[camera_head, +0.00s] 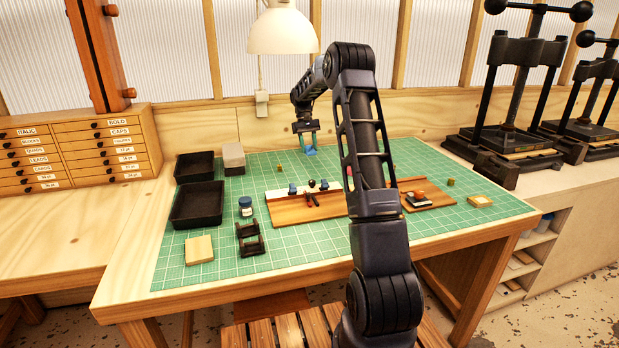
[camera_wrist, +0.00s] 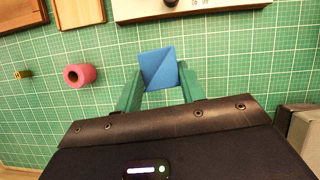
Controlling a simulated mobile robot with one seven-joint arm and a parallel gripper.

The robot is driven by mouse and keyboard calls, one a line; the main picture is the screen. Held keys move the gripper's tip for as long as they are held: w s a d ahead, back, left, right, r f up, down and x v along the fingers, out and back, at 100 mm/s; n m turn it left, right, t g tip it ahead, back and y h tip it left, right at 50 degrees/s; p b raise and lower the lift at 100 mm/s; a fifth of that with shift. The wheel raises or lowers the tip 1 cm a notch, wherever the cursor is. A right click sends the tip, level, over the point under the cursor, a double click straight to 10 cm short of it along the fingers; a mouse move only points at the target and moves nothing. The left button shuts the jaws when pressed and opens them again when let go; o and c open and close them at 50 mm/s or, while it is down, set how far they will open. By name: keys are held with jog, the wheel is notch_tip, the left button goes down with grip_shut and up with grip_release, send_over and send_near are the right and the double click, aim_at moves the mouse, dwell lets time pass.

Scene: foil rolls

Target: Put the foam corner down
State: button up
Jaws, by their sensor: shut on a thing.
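The blue foam corner (camera_wrist: 158,69) is between the green fingers of my gripper (camera_wrist: 158,92) in the wrist view. My gripper is shut on it. In the head view the foam corner (camera_head: 309,151) shows as a small blue patch below my gripper (camera_head: 308,140), over the back part of the green cutting mat (camera_head: 270,168). I cannot tell whether the foam corner touches the mat.
A pink roll (camera_wrist: 80,75) stands on the mat left of the gripper in the wrist view. A wooden board with a white strip (camera_head: 300,208) lies mid-mat. Two black trays (camera_head: 197,222) and a small jar (camera_head: 246,207) are at left. Mat around the foam corner is clear.

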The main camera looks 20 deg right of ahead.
notch_tip(320, 180, up, 7)
jog(key=m, duration=0.1)
send_over(315, 179)
jog(key=w, duration=0.2)
jog(key=shift+y, duration=0.3)
notch_tip(315, 179, down, 19)
jog(key=shift+s+d+f, duration=0.1)
jog(key=shift+f, duration=0.1)
jog(key=shift+f, duration=0.15)
jog(key=o, duration=0.9)
jog(key=v, duration=1.2)
